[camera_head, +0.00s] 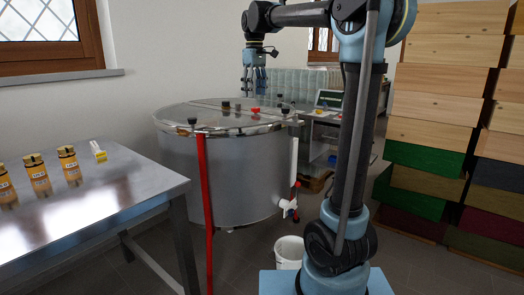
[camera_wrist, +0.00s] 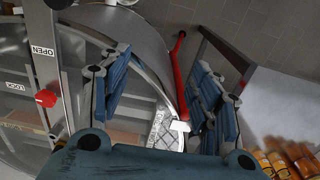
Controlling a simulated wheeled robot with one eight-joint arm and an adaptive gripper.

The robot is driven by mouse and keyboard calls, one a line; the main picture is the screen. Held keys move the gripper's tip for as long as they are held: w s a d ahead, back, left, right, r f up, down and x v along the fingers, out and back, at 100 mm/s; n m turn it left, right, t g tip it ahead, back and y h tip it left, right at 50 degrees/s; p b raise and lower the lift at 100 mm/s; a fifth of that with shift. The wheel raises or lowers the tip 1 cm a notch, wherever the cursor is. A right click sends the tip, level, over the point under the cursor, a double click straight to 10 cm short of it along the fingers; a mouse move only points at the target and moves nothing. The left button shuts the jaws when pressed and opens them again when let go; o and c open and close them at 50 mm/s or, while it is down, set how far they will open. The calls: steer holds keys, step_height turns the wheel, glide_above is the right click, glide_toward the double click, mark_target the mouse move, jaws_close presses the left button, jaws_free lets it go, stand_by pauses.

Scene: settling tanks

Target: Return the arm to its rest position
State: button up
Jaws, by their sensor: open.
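My blue arm rises from its base at the right of the head view and bends over to the left at the top. My gripper (camera_head: 254,82) hangs pointing down from the arm's end, above the far side of the steel tank (camera_head: 240,175). In the wrist view my gripper (camera_wrist: 163,65) shows two blue fingers spread apart with nothing between them. The tank's curved wall and rim lie beyond the fingers in that view.
A metal table (camera_head: 100,200) at left carries several amber jars (camera_head: 69,165) and a small yellow-and-white item (camera_head: 98,151). Stacked wooden boxes (camera_head: 430,90) stand close at right. A white bucket (camera_head: 289,252) sits on the floor. A red post (camera_head: 206,220) stands before the tank.

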steer(key=s+d+f+m+t, duration=0.1)
steer(key=s+d+f+m, duration=0.4)
steer(key=s+d+f, duration=0.95)
steer(key=s+d+f+m, duration=0.2)
steer(key=s+d+f, duration=0.1)
steer(key=s+f, duration=0.5)
steer(key=s+d+f+m+t, duration=0.1)
steer(key=s+d+f+m, duration=0.2)
steer(key=s+f, duration=0.5)
step_height(320, 180, down, 5)
steer(key=shift+s+d+f, duration=0.15)
steer(key=shift+s+d, duration=0.1)
steer(key=shift+d, duration=0.35)
steer(key=shift+w+f, duration=0.2)
steer(key=shift+w, duration=0.25)
